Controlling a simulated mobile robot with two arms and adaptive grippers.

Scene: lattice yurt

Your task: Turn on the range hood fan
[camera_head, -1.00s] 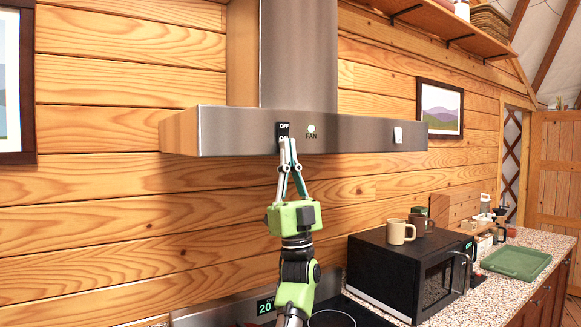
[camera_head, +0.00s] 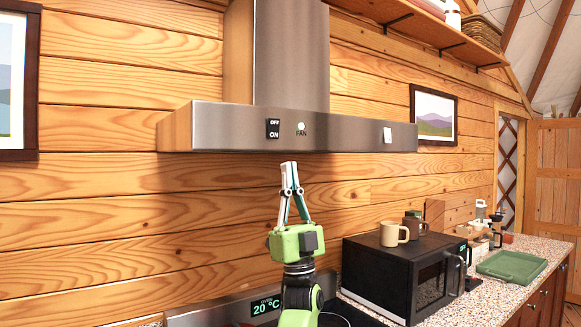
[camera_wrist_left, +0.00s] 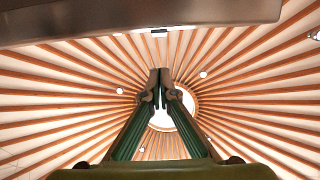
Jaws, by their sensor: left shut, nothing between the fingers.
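The steel range hood (camera_head: 350,135) hangs on the wood wall; its front edge also crosses the top of the left wrist view (camera_wrist_left: 130,20). A black rocker switch (camera_head: 272,128) marked OFF above and ON below sits on the hood's front, fully in sight. Just right of it is a pale green round indicator (camera_head: 301,127) over the word FAN; it looks bright. My left gripper (camera_head: 289,165) points up below the hood, shut and empty, apart from the switch. Its closed fingertips also show in the left wrist view (camera_wrist_left: 160,78). My right gripper is not in view.
A white switch (camera_head: 387,135) is on the hood's right side. Below right, a black microwave (camera_head: 375,270) carries mugs (camera_head: 393,234). A green tray (camera_head: 513,265) lies on the counter. A stove with a lit display (camera_head: 266,305) is beneath. The wall around the gripper is clear.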

